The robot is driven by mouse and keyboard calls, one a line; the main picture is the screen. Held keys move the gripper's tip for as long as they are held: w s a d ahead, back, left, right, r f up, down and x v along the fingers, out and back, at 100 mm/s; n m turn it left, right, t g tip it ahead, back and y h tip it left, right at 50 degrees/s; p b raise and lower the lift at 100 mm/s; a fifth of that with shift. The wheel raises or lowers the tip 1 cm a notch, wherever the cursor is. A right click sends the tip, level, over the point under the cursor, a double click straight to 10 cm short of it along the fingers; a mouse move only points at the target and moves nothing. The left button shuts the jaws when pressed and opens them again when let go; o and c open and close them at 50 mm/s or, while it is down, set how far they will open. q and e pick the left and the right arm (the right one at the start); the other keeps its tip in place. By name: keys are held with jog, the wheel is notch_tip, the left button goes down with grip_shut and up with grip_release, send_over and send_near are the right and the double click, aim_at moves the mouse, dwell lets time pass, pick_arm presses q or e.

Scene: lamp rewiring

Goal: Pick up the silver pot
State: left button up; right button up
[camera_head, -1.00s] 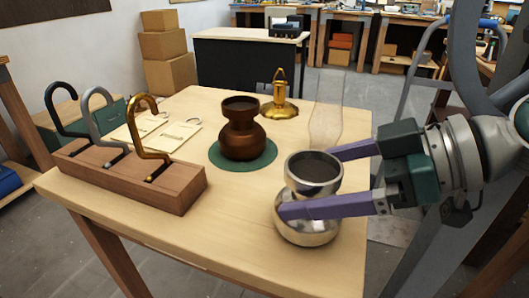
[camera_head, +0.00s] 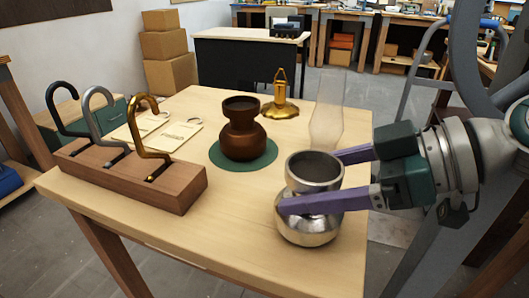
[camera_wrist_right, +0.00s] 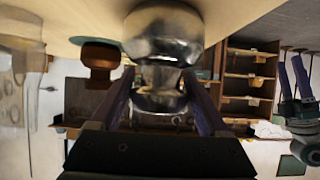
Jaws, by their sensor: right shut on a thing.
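The silver pot (camera_head: 308,228) stands upright near the right front of the wooden table, with a round body, a narrow neck and a wide dark mouth. My right gripper (camera_head: 312,192) comes in from the right, its two purple fingers on either side of the pot's neck, shut on it. In the right wrist view the silver pot (camera_wrist_right: 163,35) sits between the fingers. I cannot tell whether its base is clear of the table.
A brown pot (camera_head: 243,138) stands on a green round mat (camera_head: 270,156) at mid-table. A brass lamp part (camera_head: 280,104) and a clear glass chimney (camera_head: 327,122) stand behind. A wooden rack with hooks (camera_head: 130,187) is at left, beside cards (camera_head: 175,137). The front middle is clear.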

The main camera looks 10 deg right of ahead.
aim_at(313, 174)
jog(key=shift+c, duration=1.3)
jog(key=shift+r, duration=0.15)
notch_tip(313, 174, up, 20)
jog(key=p, duration=0.3)
